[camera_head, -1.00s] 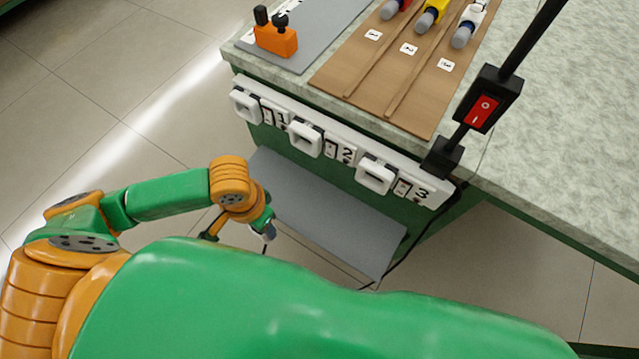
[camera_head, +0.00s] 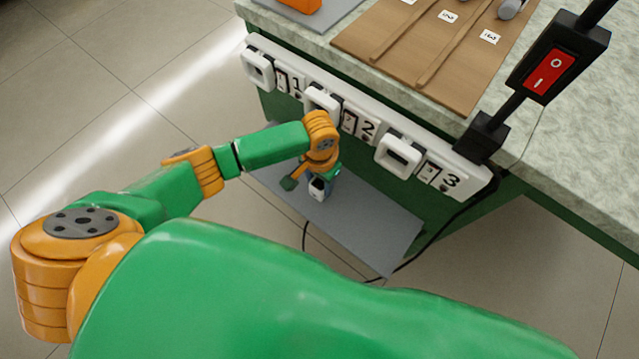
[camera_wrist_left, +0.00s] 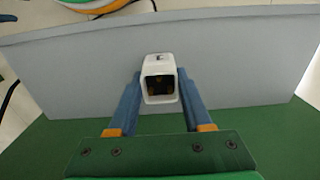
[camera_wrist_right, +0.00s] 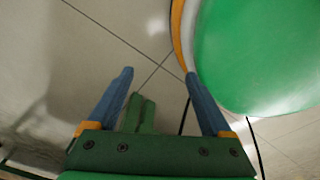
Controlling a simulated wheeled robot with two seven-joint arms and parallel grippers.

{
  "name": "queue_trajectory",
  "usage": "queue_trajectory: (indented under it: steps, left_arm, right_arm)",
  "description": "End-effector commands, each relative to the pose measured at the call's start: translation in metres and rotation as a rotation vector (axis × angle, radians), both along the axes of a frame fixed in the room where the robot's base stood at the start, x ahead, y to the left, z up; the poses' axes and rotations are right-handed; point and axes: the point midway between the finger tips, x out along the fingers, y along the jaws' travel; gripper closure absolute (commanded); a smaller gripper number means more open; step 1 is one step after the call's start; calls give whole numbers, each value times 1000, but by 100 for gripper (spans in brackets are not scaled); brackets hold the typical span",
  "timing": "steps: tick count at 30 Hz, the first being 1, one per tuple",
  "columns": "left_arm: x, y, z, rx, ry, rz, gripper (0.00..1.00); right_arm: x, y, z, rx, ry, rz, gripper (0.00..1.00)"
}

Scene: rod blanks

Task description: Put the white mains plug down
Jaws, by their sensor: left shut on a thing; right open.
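The white mains plug (camera_wrist_left: 160,78) is held between the blue fingers of my left gripper (camera_wrist_left: 159,90) in the left wrist view. Its dark end faces the camera. In the head view the plug (camera_head: 317,190) shows small at my left gripper (camera_head: 322,182), over the grey shelf (camera_head: 370,228) below the socket strip. I cannot tell whether the plug touches the shelf. My right gripper (camera_wrist_right: 157,88) is open and empty over the floor in the right wrist view.
A white strip with numbered sockets (camera_head: 397,156) runs along the bench front, above the shelf. A red rocker switch (camera_head: 549,76) stands on a dark post at the right. A black cable (camera_head: 440,222) hangs by the bench. Much of the shelf is clear.

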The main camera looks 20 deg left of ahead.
Motion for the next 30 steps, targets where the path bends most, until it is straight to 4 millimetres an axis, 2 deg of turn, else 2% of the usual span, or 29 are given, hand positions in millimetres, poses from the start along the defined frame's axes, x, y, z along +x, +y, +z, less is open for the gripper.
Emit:
queue_trajectory:
  steps: [7,8,9,11,20,23,26,30]
  left_arm:
    - [0,0,-1,-1,0,1,100]
    - [0,0,-1,-1,-1,1,45]
    - [0,0,-1,-1,-1,0,34]
    - [0,0,-1,-1,-1,1,21]
    - [0,0,2,0,-1,0,21]
    - [0,0,21,-3,-1,1,21]
    - [0,-1,51,-4,-3,0,21]
    - [0,-1,90,-4,-2,0,21]
  right_arm:
    - [4,0,1,-1,-6,-1,16]
    - [4,0,1,-1,-6,-1,16]
    - [4,0,1,-1,-6,-1,16]
    - [4,0,1,-1,-6,-1,16]
    - [4,0,2,0,-5,-1,16]
    - [3,0,12,0,-3,1,16]
    - [-2,3,26,4,7,5,16]
    - [-18,14,40,21,42,11,16]
